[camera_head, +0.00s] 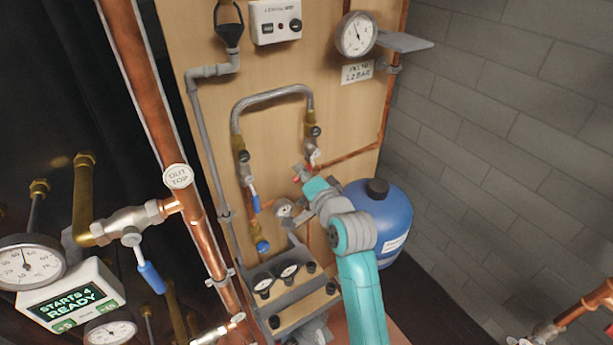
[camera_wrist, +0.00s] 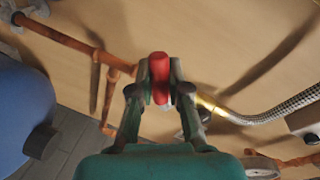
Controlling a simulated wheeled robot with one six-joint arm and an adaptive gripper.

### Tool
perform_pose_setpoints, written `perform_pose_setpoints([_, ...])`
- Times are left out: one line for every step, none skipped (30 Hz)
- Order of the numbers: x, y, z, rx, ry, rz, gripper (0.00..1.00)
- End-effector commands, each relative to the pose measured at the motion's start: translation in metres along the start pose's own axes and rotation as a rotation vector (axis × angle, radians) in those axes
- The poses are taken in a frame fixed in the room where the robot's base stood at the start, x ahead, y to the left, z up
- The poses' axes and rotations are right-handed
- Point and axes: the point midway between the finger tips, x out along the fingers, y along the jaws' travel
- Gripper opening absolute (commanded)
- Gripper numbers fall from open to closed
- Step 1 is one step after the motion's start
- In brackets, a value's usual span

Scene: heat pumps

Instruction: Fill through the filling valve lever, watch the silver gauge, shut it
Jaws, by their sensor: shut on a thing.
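The filling valve's red lever (camera_wrist: 160,78) is between the fingertips of my gripper (camera_wrist: 160,82) in the wrist view, and the gripper is shut on it. In the head view my gripper (camera_head: 304,177) is at the brass valve (camera_head: 312,155) on the right end of the braided hose (camera_head: 270,96). The silver gauge (camera_head: 356,34) is at the top right of the wooden board, with its needle tilted up and left; its numbers are too small to read. A sign (camera_head: 357,72) below it appears to read fill to 1.2 bar.
A blue tank (camera_head: 385,225) stands right of my gripper. A blue-levered valve (camera_head: 252,195) is on the hose's left leg. A small gauge (camera_head: 284,208) is just left of my wrist.

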Motion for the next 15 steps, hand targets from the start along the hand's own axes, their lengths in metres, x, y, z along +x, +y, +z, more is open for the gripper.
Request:
perform_pose_setpoints([-0.001,-0.004,-0.001,0.042,-0.008,0.0,0.0])
perform_pose_setpoints([-0.001,-0.005,-0.001,0.069,-0.013,0.001,0.0])
perform_pose_setpoints([-0.001,-0.007,-0.001,0.103,-0.019,0.003,0.0])
perform_pose_setpoints([-0.002,-0.009,-0.002,0.128,-0.025,0.004,0.0])
perform_pose_setpoints([-0.002,-0.01,-0.002,0.153,-0.03,0.005,0.0])
perform_pose_setpoints([-0.002,-0.012,-0.002,0.184,-0.035,0.006,0.0])
perform_pose_setpoints([-0.002,-0.013,-0.003,0.207,-0.04,0.008,0.0])
perform_pose_setpoints([-0.003,-0.014,-0.003,0.229,-0.044,0.009,0.0])
perform_pose_setpoints([-0.003,-0.016,-0.004,0.256,-0.049,0.011,0.0])
perform_pose_setpoints([-0.003,-0.017,-0.004,0.276,-0.053,0.011,0.0])
perform_pose_setpoints([-0.003,-0.018,-0.004,0.295,-0.057,0.012,0.0])
perform_pose_setpoints([-0.004,-0.019,-0.004,0.318,-0.062,0.014,0.0])
perform_pose_setpoints([-0.004,-0.02,-0.005,0.334,-0.065,0.015,0.0])
perform_pose_setpoints([-0.004,-0.02,-0.005,0.349,-0.068,0.016,0.0])
perform_pose_setpoints([-0.004,-0.021,-0.006,0.367,-0.071,0.016,0.0])
